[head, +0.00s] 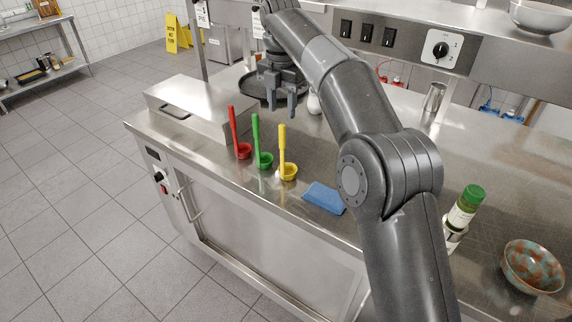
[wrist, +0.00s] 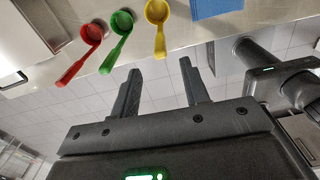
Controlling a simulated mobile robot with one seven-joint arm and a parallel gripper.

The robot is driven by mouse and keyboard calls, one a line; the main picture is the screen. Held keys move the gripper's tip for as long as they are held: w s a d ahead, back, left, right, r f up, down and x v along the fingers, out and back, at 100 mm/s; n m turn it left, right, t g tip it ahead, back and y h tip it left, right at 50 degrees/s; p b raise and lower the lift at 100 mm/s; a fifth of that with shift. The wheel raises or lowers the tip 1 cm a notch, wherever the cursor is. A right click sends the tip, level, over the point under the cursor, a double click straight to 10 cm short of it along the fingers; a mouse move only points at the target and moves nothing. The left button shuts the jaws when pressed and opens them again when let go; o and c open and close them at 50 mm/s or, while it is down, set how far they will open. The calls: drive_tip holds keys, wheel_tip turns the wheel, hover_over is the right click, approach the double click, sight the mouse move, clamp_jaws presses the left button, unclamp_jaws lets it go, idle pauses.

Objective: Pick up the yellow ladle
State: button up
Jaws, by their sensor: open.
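The yellow ladle (head: 283,154) stands on the steel counter near its front edge, its handle upright and its bowl at the bottom. In the wrist view the yellow ladle (wrist: 159,30) shows at the top, beyond the fingertips. The green ladle (head: 257,143) and the red ladle (head: 236,134) stand to its left in a row. My gripper (head: 282,108) is open and empty, above the counter and behind the ladles in the head view. Its two fingers also show apart in the wrist view (wrist: 160,80), with nothing between them.
A blue cloth or sponge (head: 324,198) lies right of the yellow ladle. A steel box (head: 190,103) stands left of the ladles. A dark round pan (head: 254,88) is behind. A green-capped bottle (head: 465,207) and a patterned bowl (head: 532,266) stand at the right. A shelf (head: 480,50) overhangs the back.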

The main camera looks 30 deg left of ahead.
sight(280, 124)
drive_tip(key=shift+s+a+f, duration=0.15)
drive_tip(key=shift+a+f, duration=0.1)
drive_tip(key=shift+f, duration=0.35)
wheel_tip(280, 124, down, 5)
drive_tip(key=shift+r, duration=0.2)
drive_tip(key=shift+w+d+f, duration=0.15)
drive_tip(key=shift+f, duration=1.2)
drive_tip(key=shift+w+d+f, duration=0.1)
drive_tip(key=shift+f, duration=1.2)
drive_tip(key=shift+c, duration=0.5)
clamp_jaws()
